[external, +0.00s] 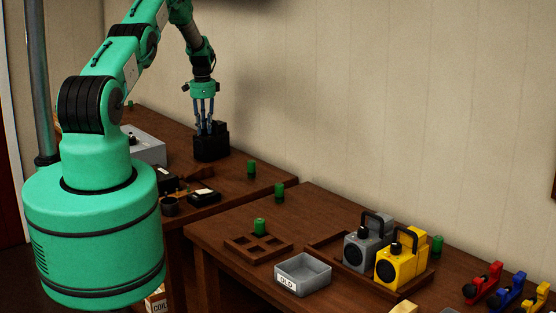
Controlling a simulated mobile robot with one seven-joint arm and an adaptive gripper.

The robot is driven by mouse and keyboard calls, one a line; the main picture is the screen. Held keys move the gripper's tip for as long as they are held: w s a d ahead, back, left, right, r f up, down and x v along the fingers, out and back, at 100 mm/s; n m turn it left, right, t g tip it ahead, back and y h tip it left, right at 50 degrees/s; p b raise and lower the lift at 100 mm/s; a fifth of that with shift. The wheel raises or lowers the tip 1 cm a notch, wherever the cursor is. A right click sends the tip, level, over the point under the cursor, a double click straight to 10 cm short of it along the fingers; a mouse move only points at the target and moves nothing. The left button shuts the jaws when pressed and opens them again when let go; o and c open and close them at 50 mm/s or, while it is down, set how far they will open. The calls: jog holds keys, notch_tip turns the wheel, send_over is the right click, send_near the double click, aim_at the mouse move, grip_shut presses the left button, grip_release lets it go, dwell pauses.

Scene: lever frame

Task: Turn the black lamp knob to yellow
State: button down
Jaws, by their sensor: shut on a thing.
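A black box-shaped thing (210,148), which looks like the black lamp, stands on the left wooden table near the wall. My gripper (204,128) points straight down over its top, with its blue fingers close together and reaching the top of the box. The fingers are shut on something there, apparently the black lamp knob. The knob itself is hidden between the fingers or too small to make out, so its setting cannot be told. No yellow light shows on the lamp.
Green cylinders (251,168) stand on both tables. A light grey box (145,145) and small black items (204,196) are on the left table. The right table holds a grey lantern (362,250), a yellow lantern (408,268), a grey bin (303,275) and coloured clamp-like things (483,284).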

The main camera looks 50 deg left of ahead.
aim_at(204, 129)
jog(key=shift+b, duration=0.35)
jog(key=shift+a+n+b, duration=0.1)
jog(key=shift+n+b, duration=0.55)
jog(key=shift+n, duration=0.15)
jog(key=shift+n+b, duration=1.05)
jog(key=shift+n, duration=0.45)
jog(key=c, duration=1.8)
grip_release()
jog(key=shift+o, duration=0.2)
jog(key=shift+r, duration=0.15)
notch_tip(204, 129, up, 12)
